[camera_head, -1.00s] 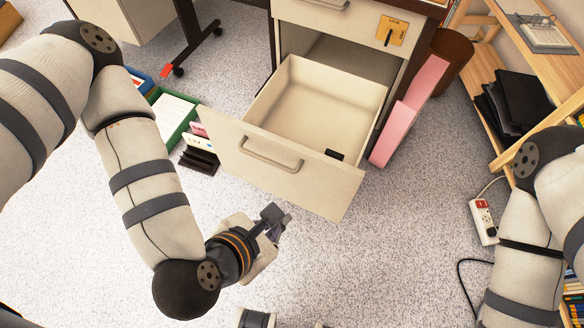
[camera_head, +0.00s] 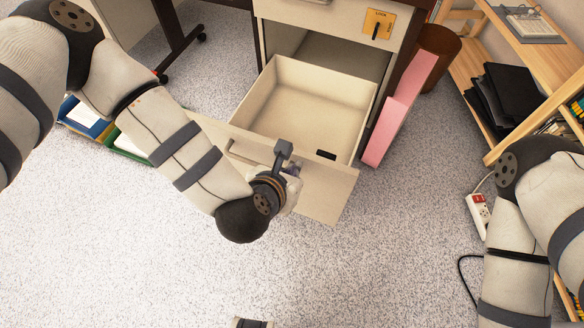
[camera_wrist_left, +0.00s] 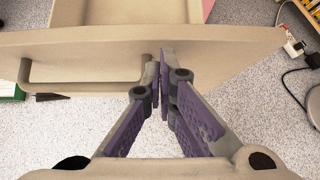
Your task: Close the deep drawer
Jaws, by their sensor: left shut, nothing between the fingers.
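The deep drawer (camera_head: 327,205) is pulled far out of the cabinet, its beige front facing me. Its bar handle (camera_head: 236,152) is partly covered by my left arm. My left gripper (camera_head: 291,168) is shut and empty at the drawer front, right of the handle. In the left wrist view, its fingertips (camera_wrist_left: 162,68) overlap the front panel (camera_wrist_left: 215,48) beside the handle (camera_wrist_left: 88,84); I cannot tell whether they touch it. My right gripper is out of view; only my right arm shows.
An upper drawer with a yellow lock plate (camera_head: 378,24) sits above. A pink box file (camera_head: 400,110) and a brown bin (camera_head: 437,58) stand right of the cabinet. Trays (camera_head: 85,118) lie at left. A power strip (camera_head: 479,213) and wooden shelf (camera_head: 470,75) are right. Floor in front is clear.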

